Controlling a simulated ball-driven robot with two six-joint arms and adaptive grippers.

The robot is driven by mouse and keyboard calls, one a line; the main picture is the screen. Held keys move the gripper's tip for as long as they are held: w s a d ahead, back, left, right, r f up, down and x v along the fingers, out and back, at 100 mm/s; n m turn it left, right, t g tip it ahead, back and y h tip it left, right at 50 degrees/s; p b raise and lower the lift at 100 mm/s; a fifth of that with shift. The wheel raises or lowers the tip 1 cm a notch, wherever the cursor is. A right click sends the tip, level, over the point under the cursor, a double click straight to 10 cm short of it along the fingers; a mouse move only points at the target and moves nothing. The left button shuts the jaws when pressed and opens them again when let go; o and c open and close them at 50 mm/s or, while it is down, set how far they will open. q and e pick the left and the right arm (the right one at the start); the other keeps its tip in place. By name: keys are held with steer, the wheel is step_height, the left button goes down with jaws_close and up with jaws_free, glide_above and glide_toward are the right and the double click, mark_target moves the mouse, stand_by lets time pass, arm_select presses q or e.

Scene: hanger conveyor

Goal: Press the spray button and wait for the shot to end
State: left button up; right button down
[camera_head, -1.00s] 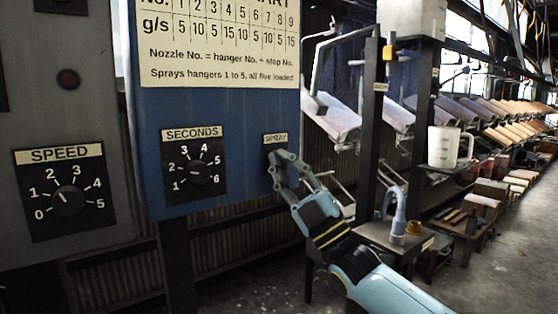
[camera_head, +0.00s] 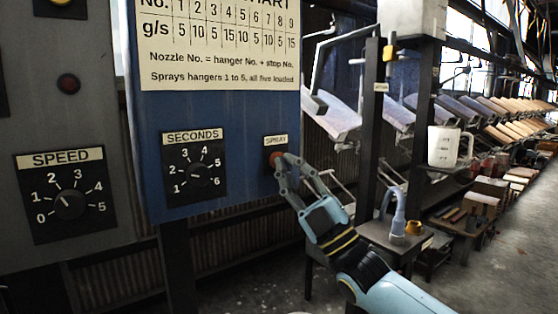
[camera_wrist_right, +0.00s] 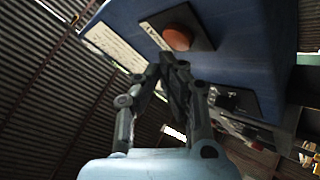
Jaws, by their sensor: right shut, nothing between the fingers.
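The red spray button (camera_head: 275,157) sits under the SPRAY label on the blue panel (camera_head: 245,125). In the right wrist view the button (camera_wrist_right: 177,39) stands out from its dark plate, with its face uncovered. My right gripper (camera_head: 283,163) is shut and empty, its fingertips just below and right of the button in the head view. In the wrist view the shut fingertips (camera_wrist_right: 172,66) show just below the button, with a small gap visible in the picture. My left gripper is not in view.
The SECONDS dial (camera_head: 201,173) is left of the button, under a chart (camera_head: 220,45). A grey panel with the SPEED dial (camera_head: 70,205) stands further left. Hangers with panels line the back.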

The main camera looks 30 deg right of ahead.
steer(key=s+p, duration=0.2)
steer(key=s, duration=0.3)
steer(key=shift+d, duration=0.2)
stand_by(0.7)
step_height(320, 180, down, 24)
steer(key=s+d+m+g+h, duration=0.2)
steer(key=m+g+h, duration=0.4)
steer(key=s+f+m+g+h, duration=0.1)
steer(key=s+f+g, duration=0.25)
steer(key=f, duration=0.55)
steer(key=s+f+m+g+h, duration=0.1)
steer(key=s+f+m+g, duration=0.3)
steer(key=f, duration=0.6)
steer(key=s+f+m+g, duration=0.1)
steer(key=s+f+g, duration=0.3)
steer(key=s, duration=0.8)
steer(key=s+f+m+g, duration=0.2)
steer(key=s+f+g, duration=0.1)
steer(key=s+f, duration=0.6)
steer(key=s+a+f+m+g, duration=0.1)
steer(key=s+f+g, duration=0.3)
steer(key=s, duration=1)
step_height(320, 180, down, 3)
steer(key=shift+s+f+g, duration=0.1)
steer(key=shift+s+g, duration=0.2)
steer(key=shift+g, duration=0.05)
